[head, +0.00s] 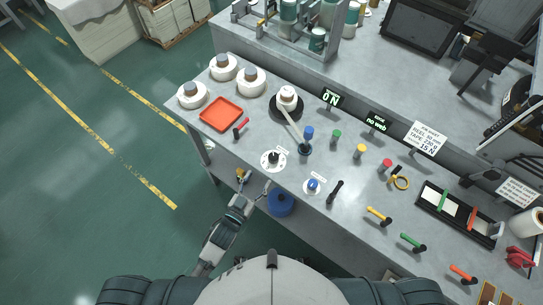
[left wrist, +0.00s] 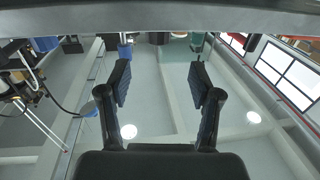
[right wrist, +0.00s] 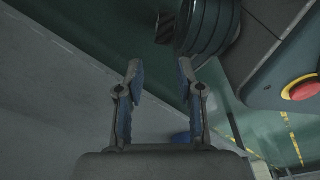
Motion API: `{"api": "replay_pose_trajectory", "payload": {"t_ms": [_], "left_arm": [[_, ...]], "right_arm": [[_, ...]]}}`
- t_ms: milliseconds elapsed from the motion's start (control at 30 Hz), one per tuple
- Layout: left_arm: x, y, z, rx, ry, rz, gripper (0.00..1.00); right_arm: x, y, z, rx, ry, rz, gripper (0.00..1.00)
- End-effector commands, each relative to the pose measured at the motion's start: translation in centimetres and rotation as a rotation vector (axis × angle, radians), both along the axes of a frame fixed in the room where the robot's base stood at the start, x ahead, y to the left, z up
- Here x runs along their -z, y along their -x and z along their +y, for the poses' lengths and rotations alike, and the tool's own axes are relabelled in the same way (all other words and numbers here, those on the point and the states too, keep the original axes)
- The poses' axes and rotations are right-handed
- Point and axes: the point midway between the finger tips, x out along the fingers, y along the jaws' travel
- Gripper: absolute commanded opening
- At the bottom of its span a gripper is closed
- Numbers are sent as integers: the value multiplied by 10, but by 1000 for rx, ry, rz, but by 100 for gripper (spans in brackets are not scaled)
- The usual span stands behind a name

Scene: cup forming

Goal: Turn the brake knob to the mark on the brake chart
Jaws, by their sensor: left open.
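The brake knob (head: 273,158) is a black knob on a round white dial near the front edge of the grey bench in the head view. My left gripper (head: 254,182) is just off the bench's front edge, below and left of the knob and apart from it. In the left wrist view its fingers (left wrist: 158,75) are spread with nothing between them. My right gripper (right wrist: 160,70) shows only in the right wrist view, open and empty. A chart sign (head: 517,190) stands at the far right; its small text is not readable.
A job sheet (head: 428,138) shows 15 N. White reels (head: 251,81), an orange tray (head: 221,114) and several coloured-handled tools lie on the bench. A blue bin (head: 281,203) is below the front edge.

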Motion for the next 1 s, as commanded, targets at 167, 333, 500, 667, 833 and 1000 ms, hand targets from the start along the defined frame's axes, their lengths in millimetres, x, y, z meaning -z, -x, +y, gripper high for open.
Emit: {"api": "replay_pose_trajectory", "payload": {"t_ms": [167, 333, 500, 667, 833, 1000], "left_arm": [[-1, -40, -21, 1, 2, -2, 64], [-1, -70, -38, 1, 2, -1, 64], [0, -89, -48, 1, 1, 0, 64], [0, -95, -51, 1, 2, 1, 64], [0, -95, -51, 1, 2, 1, 64], [0, -95, -52, 1, 2, 1, 39]], "right_arm": [[0, 0, 4, 1, -5, 0, 37], [0, -3, 6, 2, -7, -3, 37], [-3, -9, 6, 2, -7, -10, 37], [-4, -12, 2, 0, -1, -11, 37], [-4, -11, -3, -1, 4, -10, 37], [-4, -10, -3, -1, 4, -9, 37]]}}
